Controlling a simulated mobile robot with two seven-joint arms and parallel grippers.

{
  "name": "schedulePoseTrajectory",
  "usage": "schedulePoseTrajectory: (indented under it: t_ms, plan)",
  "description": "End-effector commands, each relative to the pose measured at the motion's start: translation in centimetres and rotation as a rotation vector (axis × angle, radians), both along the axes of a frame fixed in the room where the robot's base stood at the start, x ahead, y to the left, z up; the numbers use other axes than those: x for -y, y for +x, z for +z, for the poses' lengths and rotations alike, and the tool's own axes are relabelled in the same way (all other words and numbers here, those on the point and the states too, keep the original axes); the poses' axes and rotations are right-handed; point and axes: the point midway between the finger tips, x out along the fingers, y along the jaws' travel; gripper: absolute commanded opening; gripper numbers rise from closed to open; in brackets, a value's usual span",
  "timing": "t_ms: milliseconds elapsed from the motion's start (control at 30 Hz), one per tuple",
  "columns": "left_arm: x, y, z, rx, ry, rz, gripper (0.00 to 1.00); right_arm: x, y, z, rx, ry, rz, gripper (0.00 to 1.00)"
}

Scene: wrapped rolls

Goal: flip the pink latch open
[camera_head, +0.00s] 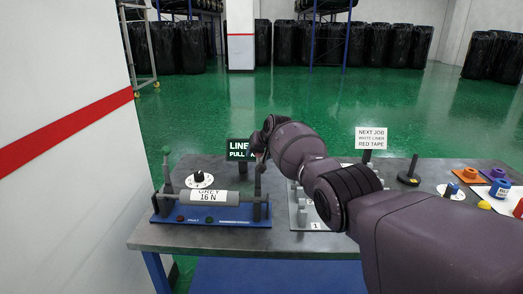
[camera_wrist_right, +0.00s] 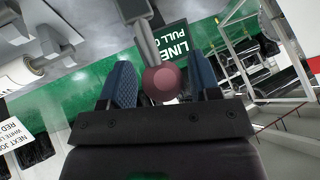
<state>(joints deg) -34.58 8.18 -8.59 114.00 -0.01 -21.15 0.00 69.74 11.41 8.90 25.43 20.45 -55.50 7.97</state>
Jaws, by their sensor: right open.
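The pink latch's round knob (camera_wrist_right: 162,84) shows in the right wrist view, on the end of a grey lever (camera_wrist_right: 147,42). My right gripper (camera_wrist_right: 160,66) is open, with one blue-padded finger on each side of the knob. I cannot tell whether either finger touches it. In the head view my right gripper (camera_head: 259,152) is at the top of the dark upright lever (camera_head: 257,182), at the right end of the blue fixture (camera_head: 220,216). The knob is hard to make out there. My left gripper is not in view.
A grey roll (camera_head: 207,197) marked 16 N lies across the fixture.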

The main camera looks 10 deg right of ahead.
Motion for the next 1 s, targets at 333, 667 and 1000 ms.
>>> schedulePoseTrajectory:
  t_ms: [333,667,1000]
  plan:
    - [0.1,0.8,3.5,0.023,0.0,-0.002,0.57,0.6,-1.5,2.5,0.004,0.0,-0.001,0.57]
    - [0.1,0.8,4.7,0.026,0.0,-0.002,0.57,1.3,-3.3,4.3,0.001,0.0,0.0,0.57]
    - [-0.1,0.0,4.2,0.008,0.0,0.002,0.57,2.1,-5.5,6.9,0.0,-0.001,-0.001,0.57]
